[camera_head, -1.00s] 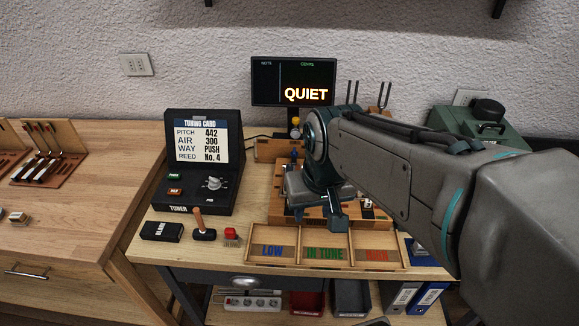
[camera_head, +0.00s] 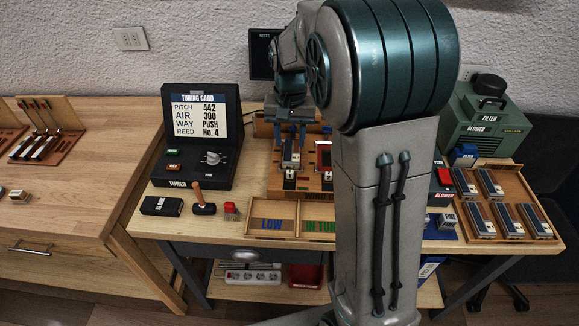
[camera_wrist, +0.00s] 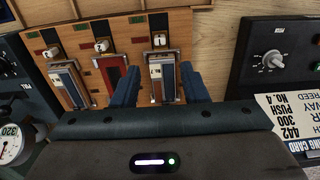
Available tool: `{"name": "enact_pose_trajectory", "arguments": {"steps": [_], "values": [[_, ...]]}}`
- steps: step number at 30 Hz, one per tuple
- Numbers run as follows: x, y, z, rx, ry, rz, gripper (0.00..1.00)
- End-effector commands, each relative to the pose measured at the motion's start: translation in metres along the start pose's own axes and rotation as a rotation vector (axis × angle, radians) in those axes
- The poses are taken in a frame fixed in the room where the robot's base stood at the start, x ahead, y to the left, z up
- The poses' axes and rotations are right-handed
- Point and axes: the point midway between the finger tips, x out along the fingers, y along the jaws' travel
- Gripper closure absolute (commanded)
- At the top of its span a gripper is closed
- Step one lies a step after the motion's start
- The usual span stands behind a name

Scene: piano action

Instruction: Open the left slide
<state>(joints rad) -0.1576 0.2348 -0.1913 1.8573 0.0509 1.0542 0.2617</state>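The left slide (camera_head: 291,157) is a small metal and wood block on the upright-backed wooden board (camera_head: 320,186), at its left end. In the wrist view the same slide (camera_wrist: 162,78) shows at the right of a row of three, under a small white tag. My gripper (camera_head: 292,139) points down over it. In the wrist view my gripper (camera_wrist: 159,82) is open, with one blue finger on each side of the slide. Gaps show beside the slide; I cannot tell if a finger touches it. The middle slide (camera_wrist: 116,80) has a red face.
The tuner with its tuning card (camera_head: 203,135) stands left of the board. A sorting tray (camera_head: 252,231) lies in front, partly hidden by my arm. A green blower (camera_head: 487,120) and a tray of several reed blocks (camera_head: 538,210) are at the right. A gauge (camera_wrist: 13,137) shows in the wrist view.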

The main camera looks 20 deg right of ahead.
Motion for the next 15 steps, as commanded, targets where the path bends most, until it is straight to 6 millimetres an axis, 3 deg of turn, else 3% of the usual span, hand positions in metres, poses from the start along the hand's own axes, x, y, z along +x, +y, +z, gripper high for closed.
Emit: {"name": "enact_pose_trajectory", "arguments": {"steps": [9, 15], "values": [[0.069, 0.000, 0.001, -0.001, -0.005, 0.002, 0.60], [0.098, 0.000, 0.001, -0.001, -0.003, 0.001, 0.60]]}}
